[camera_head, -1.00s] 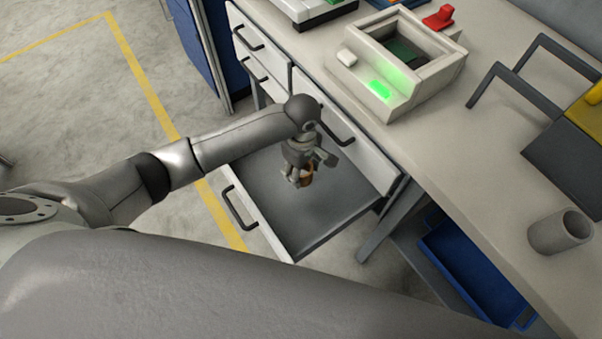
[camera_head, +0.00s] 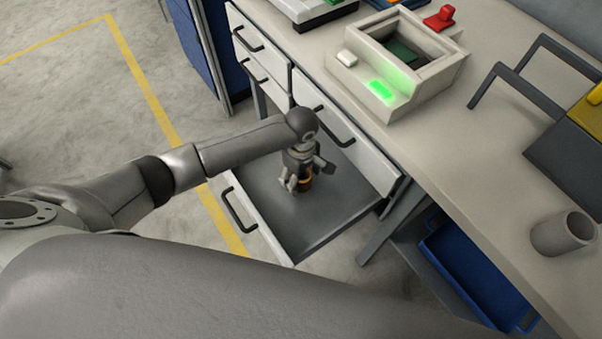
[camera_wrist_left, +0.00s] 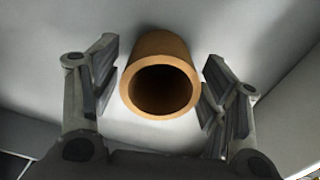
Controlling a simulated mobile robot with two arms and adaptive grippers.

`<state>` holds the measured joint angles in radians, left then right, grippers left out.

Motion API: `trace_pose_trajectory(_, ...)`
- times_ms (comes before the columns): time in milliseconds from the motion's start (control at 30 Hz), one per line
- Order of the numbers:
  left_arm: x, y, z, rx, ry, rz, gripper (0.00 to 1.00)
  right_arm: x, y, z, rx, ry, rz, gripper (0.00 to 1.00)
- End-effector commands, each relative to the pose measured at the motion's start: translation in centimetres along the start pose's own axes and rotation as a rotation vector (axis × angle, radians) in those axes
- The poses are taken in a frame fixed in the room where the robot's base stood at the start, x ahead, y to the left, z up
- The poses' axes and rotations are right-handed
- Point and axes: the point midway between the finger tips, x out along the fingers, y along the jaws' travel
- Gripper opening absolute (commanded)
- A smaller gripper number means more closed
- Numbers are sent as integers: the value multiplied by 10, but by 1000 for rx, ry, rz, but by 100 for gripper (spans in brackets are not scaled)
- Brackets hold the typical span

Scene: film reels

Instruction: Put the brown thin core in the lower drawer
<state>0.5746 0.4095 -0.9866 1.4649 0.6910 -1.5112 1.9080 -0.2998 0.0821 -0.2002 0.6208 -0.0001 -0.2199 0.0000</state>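The brown thin core (camera_head: 306,183) is a short hollow tube inside the open lower drawer (camera_head: 345,204), partly hidden by my left gripper. In the left wrist view I look into the core's open end (camera_wrist_left: 160,45); it appears to stand upright on the drawer floor. My left gripper (camera_head: 303,184) is down in the drawer, with its fingers spread on either side of the core. In the left wrist view narrow gaps show between the core and the fingers (camera_wrist_left: 160,92). My right gripper is not in view.
The worktop above holds a cream device (camera_head: 400,70) with a green light, a red object (camera_head: 439,17), a grey cylinder (camera_head: 562,233) and a dark rack with handles. A blue bin (camera_head: 470,270) sits below the worktop.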

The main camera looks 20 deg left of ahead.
Motion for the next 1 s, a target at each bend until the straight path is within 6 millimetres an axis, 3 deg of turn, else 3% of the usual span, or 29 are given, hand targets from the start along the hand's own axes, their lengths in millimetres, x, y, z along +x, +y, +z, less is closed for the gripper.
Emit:
trace_pose_trajectory(367,-2,0,0,1,1,1,73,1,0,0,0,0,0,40)
trace_pose_trajectory(533,-28,1,0,0,-1,3,73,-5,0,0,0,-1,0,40)
trace_pose_trajectory(800,-87,1,0,1,-1,4,73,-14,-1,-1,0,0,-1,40)
trace_pose_trajectory(1000,-115,1,0,0,-1,2,73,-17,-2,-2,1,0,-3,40)
